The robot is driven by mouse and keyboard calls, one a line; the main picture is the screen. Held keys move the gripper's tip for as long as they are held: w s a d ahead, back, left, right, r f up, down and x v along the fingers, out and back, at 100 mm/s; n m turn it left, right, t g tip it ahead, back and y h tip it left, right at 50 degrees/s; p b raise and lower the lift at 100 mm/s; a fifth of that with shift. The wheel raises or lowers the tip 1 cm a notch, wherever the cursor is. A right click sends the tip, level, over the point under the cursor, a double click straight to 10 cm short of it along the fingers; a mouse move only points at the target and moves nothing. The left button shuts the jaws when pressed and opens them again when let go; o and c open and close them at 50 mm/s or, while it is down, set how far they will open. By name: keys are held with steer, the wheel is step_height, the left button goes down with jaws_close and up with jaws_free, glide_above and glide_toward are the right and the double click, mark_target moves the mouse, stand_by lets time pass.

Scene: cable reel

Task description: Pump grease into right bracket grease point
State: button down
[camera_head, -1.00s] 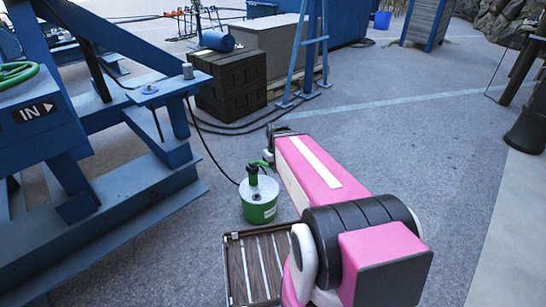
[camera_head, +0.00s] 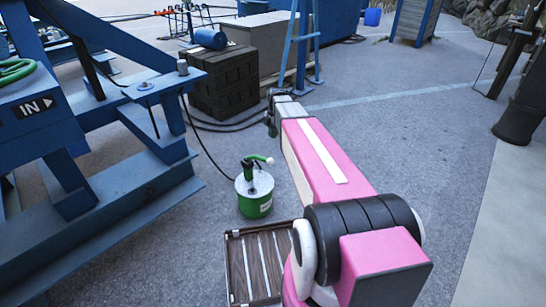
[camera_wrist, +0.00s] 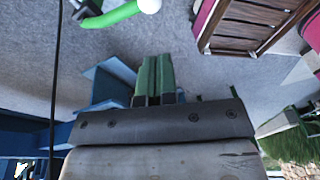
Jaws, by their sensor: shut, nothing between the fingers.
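The grease pump (camera_head: 254,194) is a green and white bucket standing on the floor. Its green pump handle (camera_head: 254,160) has a white tip pointing right; the handle also shows at the top of the wrist view (camera_wrist: 112,14). A thin dark hose runs from the pump up toward the blue bracket (camera_head: 158,92) at left. A grey cylindrical fitting (camera_head: 183,67) and a blue disc (camera_head: 146,86) sit on the bracket; I cannot tell which is the grease point. My gripper (camera_wrist: 153,66), with green fingers, is shut and empty, clear of the handle. In the head view its fingertips are hidden.
A slatted wooden tray (camera_head: 231,262) lies in front of the pump, beside my pink arm. Dark crates (camera_head: 222,85) with a blue cylinder (camera_head: 209,39) on top and a blue ladder-like stand (camera_head: 302,50) are behind. The floor at right is open.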

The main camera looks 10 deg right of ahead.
mark_target(270, 159)
steer(key=shift+w+d+r+n, duration=0.3)
steer(key=shift+w+n, duration=0.25)
steer(key=shift+n, duration=0.25)
steer(key=shift+w+d+r+n, duration=0.15)
steer(key=shift+w+r+n, duration=0.15)
steer(key=shift+w+n, duration=0.4)
steer(key=shift+s, duration=0.2)
steer(key=f, duration=0.4)
steer(key=s+a+f, duration=0.1)
steer(key=f, duration=0.4)
steer(key=s+a+f, duration=0.1)
steer(key=f, duration=0.3)
steer(key=shift+f, duration=0.35)
steer(key=shift+f, duration=0.1)
